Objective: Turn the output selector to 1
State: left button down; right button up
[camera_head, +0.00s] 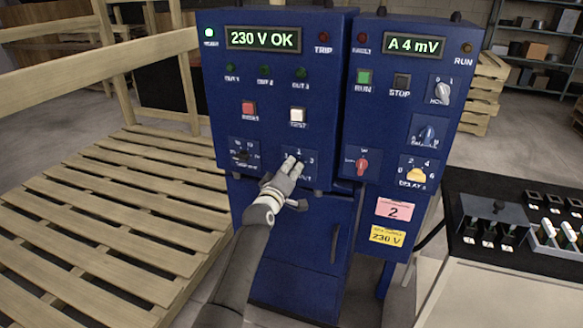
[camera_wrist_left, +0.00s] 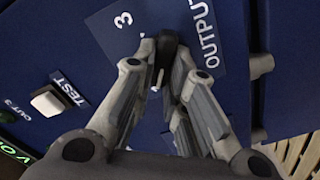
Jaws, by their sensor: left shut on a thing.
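The output selector's plate (camera_head: 313,161) is at the lower right of the left blue cabinet's face, with small numbers along its upper edge. My left gripper (camera_head: 293,166) is in front of it and covers its knob in the head view. In the left wrist view, the fingers of my left gripper (camera_wrist_left: 172,75) are shut on a black knob (camera_wrist_left: 171,44), beside the word OUTPUT and the number 3. A short white mark shows between the fingers. Which number the knob points at cannot be told. My right gripper is not in view.
A white TEST button (camera_head: 297,116) and a red button (camera_head: 249,108) sit above the selector. Another black selector (camera_head: 241,156) is to its left. A red knob (camera_head: 361,164) and yellow DELAY knob (camera_head: 416,174) are on the right cabinet. Wooden pallets (camera_head: 110,225) stand left.

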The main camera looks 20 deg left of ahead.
pick_arm(q)
jog(key=shift+r+n, duration=0.1)
jog(key=shift+n, duration=0.5)
jog(key=c, duration=1.5)
grip_release()
jog(key=shift+o, duration=0.2)
jog(key=shift+w+f, duration=0.1)
jog(key=shift+f, duration=0.1)
jog(key=s, duration=1.2)
jog(key=shift+a, duration=0.2)
